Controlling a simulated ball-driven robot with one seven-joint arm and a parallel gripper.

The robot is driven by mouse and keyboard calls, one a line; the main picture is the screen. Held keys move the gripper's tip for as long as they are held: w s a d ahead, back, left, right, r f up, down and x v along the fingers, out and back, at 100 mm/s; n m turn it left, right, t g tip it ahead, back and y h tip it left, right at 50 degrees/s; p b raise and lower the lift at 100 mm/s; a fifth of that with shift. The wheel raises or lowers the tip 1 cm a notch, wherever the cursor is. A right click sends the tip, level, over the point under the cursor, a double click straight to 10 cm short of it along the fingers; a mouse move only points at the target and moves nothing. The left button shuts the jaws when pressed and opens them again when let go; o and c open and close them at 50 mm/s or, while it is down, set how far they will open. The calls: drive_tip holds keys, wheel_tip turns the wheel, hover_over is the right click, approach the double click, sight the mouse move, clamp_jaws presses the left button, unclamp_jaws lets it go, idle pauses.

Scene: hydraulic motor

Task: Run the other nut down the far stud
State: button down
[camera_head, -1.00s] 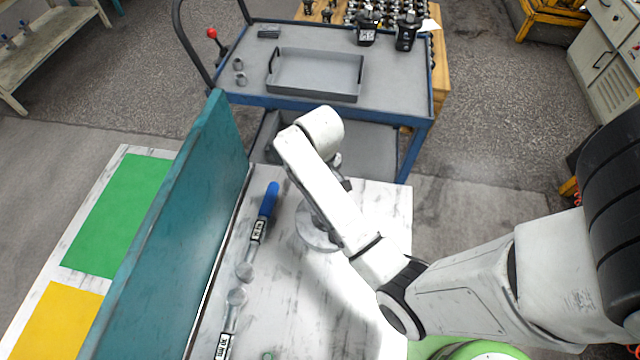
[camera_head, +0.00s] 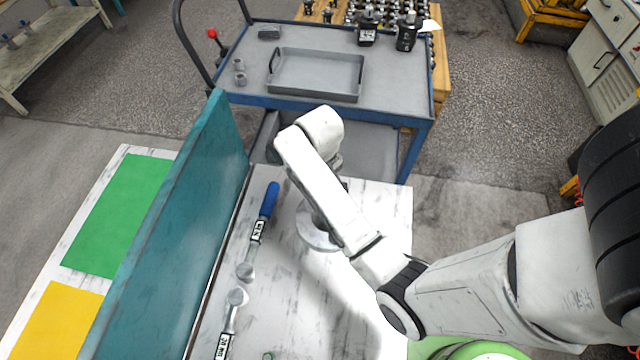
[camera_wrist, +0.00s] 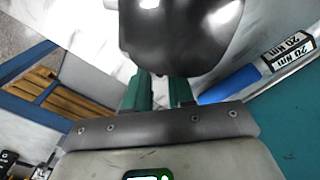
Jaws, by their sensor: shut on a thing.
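My gripper (camera_wrist: 160,92) shows in the wrist view with two teal fingers set close together. Their tips run in under a glossy black rounded body (camera_wrist: 180,35), which hides what they hold. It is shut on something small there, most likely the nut. The nut and the far stud cannot be made out in either view. In the head view my white arm covers the gripper and the work spot. A round grey flange-like base (camera_head: 312,236) peeks out under the arm on the white marbled bench (camera_head: 290,310).
Two torque wrenches lie on the bench: a blue-handled one (camera_head: 267,203) and another (camera_head: 230,325) nearer. A teal upright panel (camera_head: 180,230) walls the bench's left. Behind stands a blue cart (camera_head: 400,90) with a grey tray (camera_head: 315,78) and two small grey cylinders (camera_head: 239,72).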

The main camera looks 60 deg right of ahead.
drive_tip(key=m, duration=0.4)
drive_tip(key=shift+m, duration=0.3)
drive_tip(key=m, duration=0.4)
drive_tip(key=shift+f+m, duration=0.1)
drive_tip(key=shift+m, duration=0.2)
drive_tip(key=c, duration=1.2)
unclamp_jaws()
drive_tip(key=n, duration=1)
